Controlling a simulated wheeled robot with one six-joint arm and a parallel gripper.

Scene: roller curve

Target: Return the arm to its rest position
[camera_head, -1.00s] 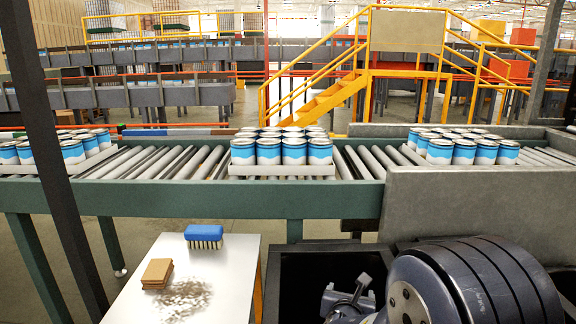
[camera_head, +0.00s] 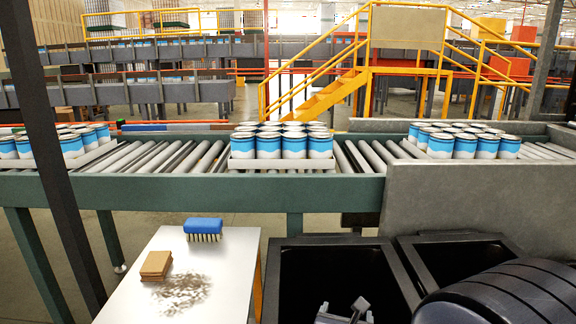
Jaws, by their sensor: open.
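My gripper (camera_head: 343,314) shows only in part at the bottom edge, in front of the dark open bin. Its two grey jaw parts stand apart, with nothing seen between them. The dark rounded links of my arm (camera_head: 505,297) fill the lower right corner. The rest of the gripper and wrist is cut off below the picture.
A white table (camera_head: 222,275) at lower left holds a blue brush (camera_head: 204,229), brown blocks (camera_head: 156,265) and dark debris (camera_head: 182,292). Black bins (camera_head: 401,272) stand right of it. Behind, a roller conveyor (camera_head: 190,157) carries trays of blue-and-white cans (camera_head: 269,145). A grey panel (camera_head: 480,210) stands at right.

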